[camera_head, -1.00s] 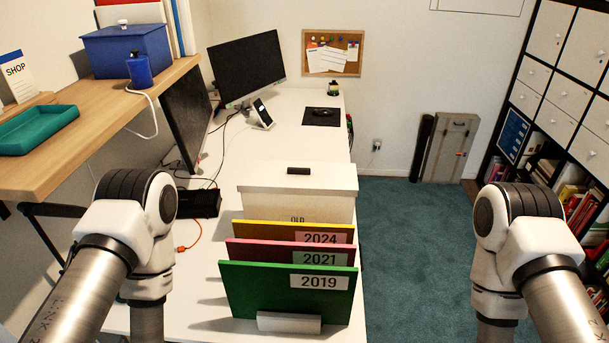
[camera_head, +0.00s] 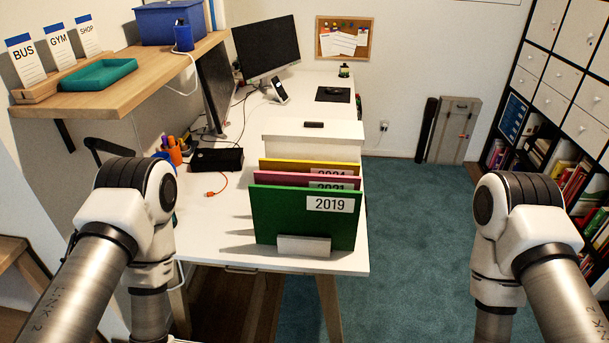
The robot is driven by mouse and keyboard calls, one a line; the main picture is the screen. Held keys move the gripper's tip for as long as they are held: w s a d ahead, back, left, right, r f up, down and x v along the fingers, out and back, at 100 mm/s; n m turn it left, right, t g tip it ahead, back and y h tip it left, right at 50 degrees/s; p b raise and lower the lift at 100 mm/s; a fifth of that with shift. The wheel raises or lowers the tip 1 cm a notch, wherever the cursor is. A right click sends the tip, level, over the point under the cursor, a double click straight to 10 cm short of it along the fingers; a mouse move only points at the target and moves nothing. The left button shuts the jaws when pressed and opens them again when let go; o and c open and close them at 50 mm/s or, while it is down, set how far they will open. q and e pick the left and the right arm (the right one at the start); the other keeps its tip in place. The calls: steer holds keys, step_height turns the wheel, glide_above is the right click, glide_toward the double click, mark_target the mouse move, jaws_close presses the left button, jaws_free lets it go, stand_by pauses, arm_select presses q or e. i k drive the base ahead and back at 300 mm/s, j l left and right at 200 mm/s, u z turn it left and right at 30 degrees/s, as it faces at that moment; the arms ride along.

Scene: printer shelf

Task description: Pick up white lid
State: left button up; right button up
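The white lid (camera_head: 290,130) lies on top of a white box (camera_head: 286,149) on the desk, behind the upright folders. A small black handle (camera_head: 314,125) sits on the middle of the lid. My two arms show at the left and right of the head view, with the lower parts cut off by the bottom edge. Neither gripper is in view. Nothing touches the lid from my side.
A green 2019 folder (camera_head: 304,220) stands in front of pink and yellow folders at the desk's near end. A wooden shelf (camera_head: 120,83) with a teal tray (camera_head: 97,75) juts out at the left. Teal carpet (camera_head: 415,215) is clear right of the desk.

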mark_target(277, 128)
steer(key=i+l+u, duration=0.1)
steer(key=u, duration=0.4)
steer(key=l+u, duration=0.3)
steer(key=u, duration=0.15)
steer(key=i+l+u, duration=0.1)
steer(key=l+u, duration=0.2)
steer(key=u, duration=0.2)
steer(key=l+u, duration=0.25)
steer(key=u, duration=0.2)
steer(key=l, duration=3.55)
steer(key=k+z, duration=0.1)
steer(key=k, duration=0.2)
